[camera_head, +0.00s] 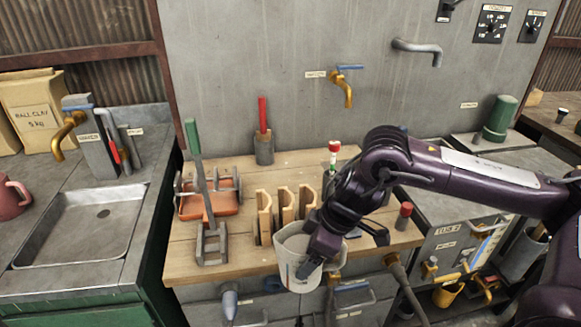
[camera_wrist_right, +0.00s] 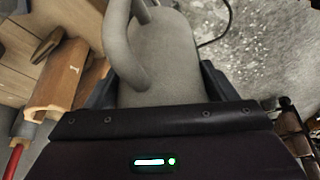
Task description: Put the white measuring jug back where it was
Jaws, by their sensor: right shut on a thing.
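The white measuring jug (camera_head: 292,262) is at the front edge of the wooden bench top (camera_head: 190,268) in the head view. My right gripper (camera_head: 312,268) reaches down to it from the right and is shut on it. In the right wrist view the jug (camera_wrist_right: 165,60) fills the space between the fingers, with its curved handle at the left. The jug appears upright; whether its base touches anything cannot be told. My left gripper is not in view.
Wooden slotted blocks (camera_head: 285,207) stand just behind the jug. A green-handled lever (camera_head: 194,140) and an orange tray (camera_head: 208,203) are to the left. A metal sink (camera_head: 85,225) is at far left. Brass taps and handles project from the bench front.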

